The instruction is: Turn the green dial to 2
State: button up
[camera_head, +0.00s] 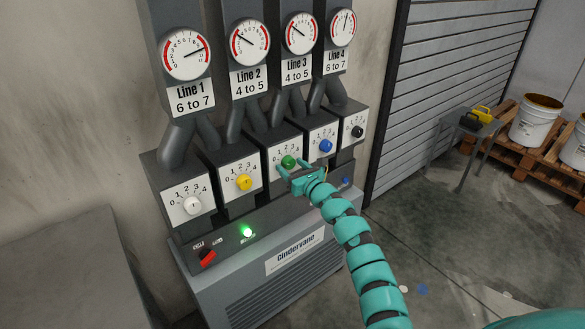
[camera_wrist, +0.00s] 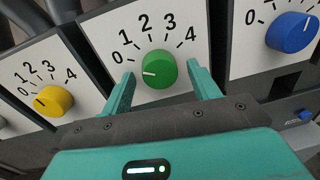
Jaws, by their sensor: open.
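The green dial (camera_head: 288,162) is the third knob from the left on the panel. In the wrist view the green dial (camera_wrist: 159,70) sits below a scale from 0 to 4. Its white mark points left, close to the 0 end. My gripper (camera_head: 292,168) is open in front of it. In the wrist view my gripper (camera_wrist: 162,80) has one finger on each side of the dial, with a visible gap on both sides. I cannot tell how deep the fingertips reach.
A yellow dial (camera_head: 244,182) and white dial (camera_head: 193,205) lie left; a blue dial (camera_head: 326,146) and black dial (camera_head: 358,131) lie right. Gauges, including the Line 3 gauge (camera_head: 300,34), stand above. A red switch (camera_head: 207,258) and lit green lamp (camera_head: 247,232) are below.

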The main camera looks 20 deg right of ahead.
jog(key=c, duration=1)
jog(key=shift+r+m+p, duration=0.15)
jog(key=shift+m+p, duration=0.25)
jog(key=shift+r+m+p, duration=0.2)
jog(key=shift+m+p, duration=0.7)
jog(key=shift+m, duration=0.1)
jog(key=m+p, duration=0.3)
jog(key=shift+r+m, duration=0.15)
jog(key=shift+m, duration=0.15)
jog(key=m+p, duration=0.3)
jog(key=shift+m+g, duration=0.3)
jog(key=shift+g, duration=0.1)
jog(key=shift+m+p, duration=0.5)
jog(key=shift+m, duration=0.2)
jog(key=shift+f, duration=0.2)
